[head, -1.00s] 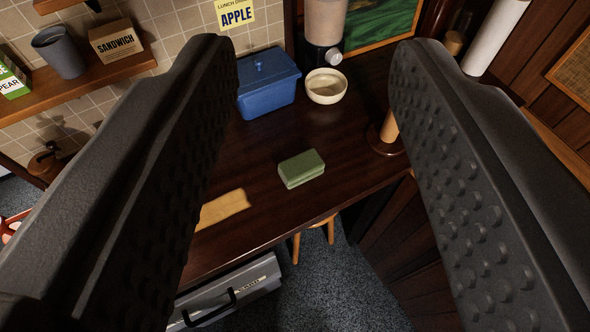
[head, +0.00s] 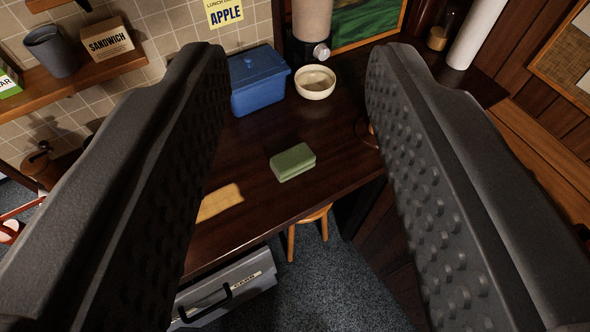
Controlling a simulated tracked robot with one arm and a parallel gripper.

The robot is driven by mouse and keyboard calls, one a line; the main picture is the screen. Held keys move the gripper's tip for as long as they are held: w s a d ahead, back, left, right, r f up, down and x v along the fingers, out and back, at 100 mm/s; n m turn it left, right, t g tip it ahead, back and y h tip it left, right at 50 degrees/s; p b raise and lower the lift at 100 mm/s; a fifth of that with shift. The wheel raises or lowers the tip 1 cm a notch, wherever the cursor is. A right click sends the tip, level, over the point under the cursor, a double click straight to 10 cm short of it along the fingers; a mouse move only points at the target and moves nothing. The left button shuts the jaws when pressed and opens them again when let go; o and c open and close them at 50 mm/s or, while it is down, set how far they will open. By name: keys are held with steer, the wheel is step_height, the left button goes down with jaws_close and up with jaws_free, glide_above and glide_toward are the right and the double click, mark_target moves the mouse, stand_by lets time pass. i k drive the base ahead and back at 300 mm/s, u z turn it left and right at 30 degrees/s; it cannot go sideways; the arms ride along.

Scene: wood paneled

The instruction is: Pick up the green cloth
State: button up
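The green cloth (head: 293,162) is a small folded block lying flat on the dark wooden counter (head: 262,205), near its front edge. My gripper (head: 300,65) is open, with its two dark studded fingers at the left and right of the picture. The cloth shows in the gap between the fingers, farther off and below them. Nothing is between the fingers, and the gripper does not touch the cloth.
A blue lidded box (head: 258,80) and a cream bowl (head: 315,83) stand behind the cloth. A round wooden base (head: 366,130) is partly hidden by the right finger. A stool (head: 308,228) and a grey case (head: 228,290) are below the counter edge. Counter around the cloth is clear.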

mark_target(290, 162)
steer(key=k, duration=1.15)
steer(key=z, duration=0.55)
steer(key=i, duration=1.6)
steer(key=u, duration=0.6)
steer(key=i, duration=0.4)
steer(key=u, duration=0.35)
